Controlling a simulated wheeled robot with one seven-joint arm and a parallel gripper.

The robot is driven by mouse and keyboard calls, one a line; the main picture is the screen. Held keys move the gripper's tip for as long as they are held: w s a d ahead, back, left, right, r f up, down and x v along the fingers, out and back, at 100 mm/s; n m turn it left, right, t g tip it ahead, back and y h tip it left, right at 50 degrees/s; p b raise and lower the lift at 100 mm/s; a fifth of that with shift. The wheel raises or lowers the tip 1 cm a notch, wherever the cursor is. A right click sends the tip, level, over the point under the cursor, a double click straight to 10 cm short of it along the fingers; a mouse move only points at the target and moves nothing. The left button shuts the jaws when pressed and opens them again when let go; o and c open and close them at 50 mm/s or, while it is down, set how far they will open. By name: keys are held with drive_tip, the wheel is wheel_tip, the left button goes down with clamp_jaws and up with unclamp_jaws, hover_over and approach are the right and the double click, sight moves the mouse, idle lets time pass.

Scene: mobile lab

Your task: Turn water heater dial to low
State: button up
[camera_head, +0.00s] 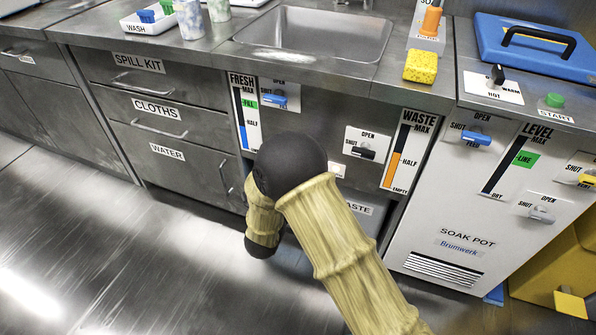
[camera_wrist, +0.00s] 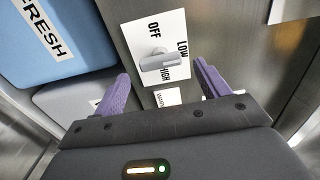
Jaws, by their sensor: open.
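The water heater dial (camera_wrist: 163,62) shows in the wrist view as a grey knob with a bar-shaped handle, on a white plate (camera_wrist: 178,24) marked OFF, LOW and HIGH. The bar lies roughly level across the picture, its right end near the LOW and HIGH words; I cannot tell its exact setting. My gripper (camera_wrist: 161,72) is open, with its two purple fingers to either side of and below the dial in the picture. Nothing is between the fingertips that I can see held. In the head view my arm hides the gripper, and the dial is not seen.
A blue FRESH tank (camera_wrist: 66,40) and a grey container (camera_wrist: 75,98) are left of the dial. In the head view, the sink (camera_head: 318,33) is above my arm, drawers (camera_head: 160,93) stand left, and the soak pot (camera_head: 440,215) stands right. Open floor (camera_head: 100,240) lies left.

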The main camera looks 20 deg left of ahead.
drive_tip(key=s+a+p, duration=0.1)
drive_tip(key=s+p, duration=0.3)
drive_tip(key=s, duration=1.1)
drive_tip(key=w+d+r+n+g+y+p, duration=0.35)
drive_tip(key=w+d+r+n+g, duration=0.55)
drive_tip(key=w+d, duration=0.35)
drive_tip(key=s+d+r+n+g+h+p, duration=0.1)
drive_tip(key=s+d+r+n+g+p, duration=0.15)
drive_tip(key=s+d+r, duration=0.35)
drive_tip(key=s+d+r+n+g+h+p, duration=0.15)
drive_tip(key=s+d+n, duration=0.25)
drive_tip(key=d, duration=0.5)
drive_tip(key=s+d+r+n+g+p, duration=0.2)
drive_tip(key=s+d+r+n, duration=0.25)
drive_tip(key=d, duration=0.25)
wheel_tip(320, 180, up, 36)
drive_tip(key=m+p, duration=0.1)
drive_tip(key=p, duration=3.5)
drive_tip(key=shift+f+p, duration=0.15)
drive_tip(key=shift+p, duration=0.15)
